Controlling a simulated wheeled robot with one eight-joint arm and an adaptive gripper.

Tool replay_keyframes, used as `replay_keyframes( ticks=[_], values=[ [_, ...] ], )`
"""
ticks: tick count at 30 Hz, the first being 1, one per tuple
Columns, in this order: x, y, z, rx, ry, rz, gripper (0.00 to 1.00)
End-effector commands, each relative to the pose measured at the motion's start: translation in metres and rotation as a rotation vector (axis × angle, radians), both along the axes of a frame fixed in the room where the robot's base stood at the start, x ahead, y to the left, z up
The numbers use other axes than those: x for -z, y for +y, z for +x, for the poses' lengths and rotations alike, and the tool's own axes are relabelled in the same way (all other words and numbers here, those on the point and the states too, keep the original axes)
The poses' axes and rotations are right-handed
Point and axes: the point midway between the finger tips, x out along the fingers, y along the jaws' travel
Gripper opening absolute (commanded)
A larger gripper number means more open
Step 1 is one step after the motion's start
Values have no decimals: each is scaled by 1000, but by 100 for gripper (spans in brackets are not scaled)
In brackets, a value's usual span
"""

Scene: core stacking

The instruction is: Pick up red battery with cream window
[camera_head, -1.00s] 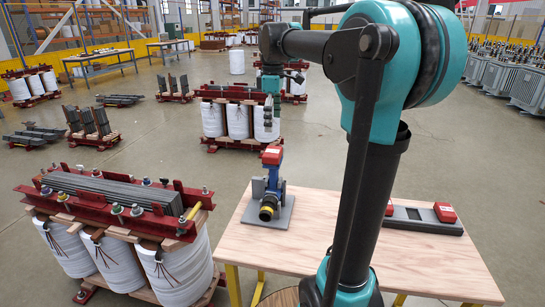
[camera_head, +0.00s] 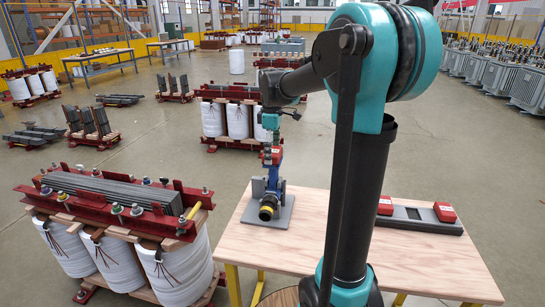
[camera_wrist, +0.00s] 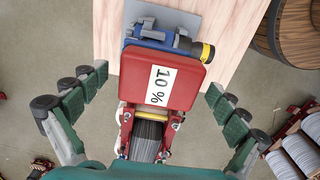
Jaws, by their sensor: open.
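A red battery (camera_head: 273,160) sits on top of a blue tool (camera_head: 275,178) that stands on a grey plate (camera_head: 283,222) at the table's left end. In the wrist view the battery (camera_wrist: 183,67) shows its flat red top with a pale window reading "10 %". My gripper (camera_wrist: 158,84) is open, with one green finger on each side of the battery and a clear gap to both. In the head view my gripper (camera_head: 271,137) is right above the battery, pointing down, and partly covers it.
A dark charger tray (camera_head: 408,225) with two more red batteries (camera_head: 444,211) lies on the right of the wooden table (camera_head: 300,248). My arm hides part of the table between. A transformer (camera_head: 120,205) with red beams stands left of the table.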

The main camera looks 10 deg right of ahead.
Motion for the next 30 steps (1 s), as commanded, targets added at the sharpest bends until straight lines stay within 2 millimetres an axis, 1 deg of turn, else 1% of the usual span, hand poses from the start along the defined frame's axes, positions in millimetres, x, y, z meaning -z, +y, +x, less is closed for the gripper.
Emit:
replay_keyframes(
  ticks=[5,6,21,22,30],
  values=[
    [0,0,0,0,0,0,98],
    [0,0,0,0,0,0,96],
    [0,0,0,0,0,0,34],
    [0,0,0,0,0,0,32],
    [-2,0,0,0,0,0,32]
  ],
)
